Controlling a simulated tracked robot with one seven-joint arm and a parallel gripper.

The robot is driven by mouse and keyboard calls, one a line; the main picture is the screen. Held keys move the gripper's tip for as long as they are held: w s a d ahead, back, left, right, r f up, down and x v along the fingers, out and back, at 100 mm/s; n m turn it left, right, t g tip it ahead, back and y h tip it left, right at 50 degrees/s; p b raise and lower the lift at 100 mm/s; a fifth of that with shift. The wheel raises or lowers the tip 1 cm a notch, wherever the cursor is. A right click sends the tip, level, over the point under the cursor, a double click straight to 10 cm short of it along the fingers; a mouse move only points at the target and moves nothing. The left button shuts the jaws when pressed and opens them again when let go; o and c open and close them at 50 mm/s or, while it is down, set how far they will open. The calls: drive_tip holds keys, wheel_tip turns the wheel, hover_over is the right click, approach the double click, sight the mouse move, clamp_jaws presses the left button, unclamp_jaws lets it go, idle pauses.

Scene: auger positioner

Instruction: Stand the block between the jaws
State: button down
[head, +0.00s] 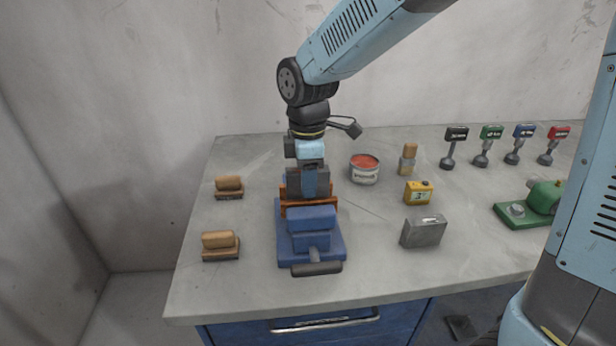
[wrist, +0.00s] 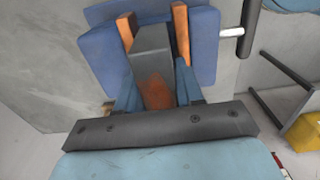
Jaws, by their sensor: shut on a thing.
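A blue vise (head: 311,245) with orange jaws stands on the bench, its dark handle toward the front. My gripper (head: 309,188) points down over the jaws in the head view. In the wrist view my gripper (wrist: 157,88) is shut on a grey block (wrist: 152,50) with a rusty orange patch on its near end. There the block shows between the left orange jaw (wrist: 126,30) and the right orange jaw (wrist: 181,32). I cannot tell whether it touches the jaws or rests on the vise bed. In the head view my gripper and the vise largely hide the block.
Two wooden-backed brushes (head: 220,243) lie left of the vise. To the right are a tin with red contents (head: 365,168), a yellow gauge (head: 418,193), a grey metal box (head: 424,231) and a green device (head: 540,202). Several coloured-top tools (head: 489,140) stand at the back right.

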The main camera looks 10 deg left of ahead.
drive_tip(key=c, duration=0.6)
unclamp_jaws()
drive_tip(key=shift+f, duration=0.15)
drive_tip(key=shift+c, duration=0.2)
wheel_tip(320, 180, up, 14)
drive_tip(key=shift+f, duration=0.1)
drive_tip(key=s+d+m+t, duration=0.2)
drive_tip(key=d+m, duration=0.4)
drive_tip(key=d, duration=0.3)
drive_tip(key=s+d+m+t, duration=0.1)
drive_tip(key=s+d+m, duration=0.4)
drive_tip(key=d, duration=0.5)
drive_tip(key=s+d+m+t, duration=0.2)
drive_tip(key=s+d+m, duration=0.1)
drive_tip(key=d+m, duration=0.6)
drive_tip(key=shift+s+d+f+t, duration=0.2)
drive_tip(key=shift+d+f+t, duration=0.1)
drive_tip(key=shift+d, duration=0.4)
drive_tip(key=shift+s+d+f+m, duration=0.1)
drive_tip(key=shift+s+d+m, duration=0.15)
drive_tip(key=shift+m, duration=0.15)
drive_tip(key=shift+c, duration=0.4)
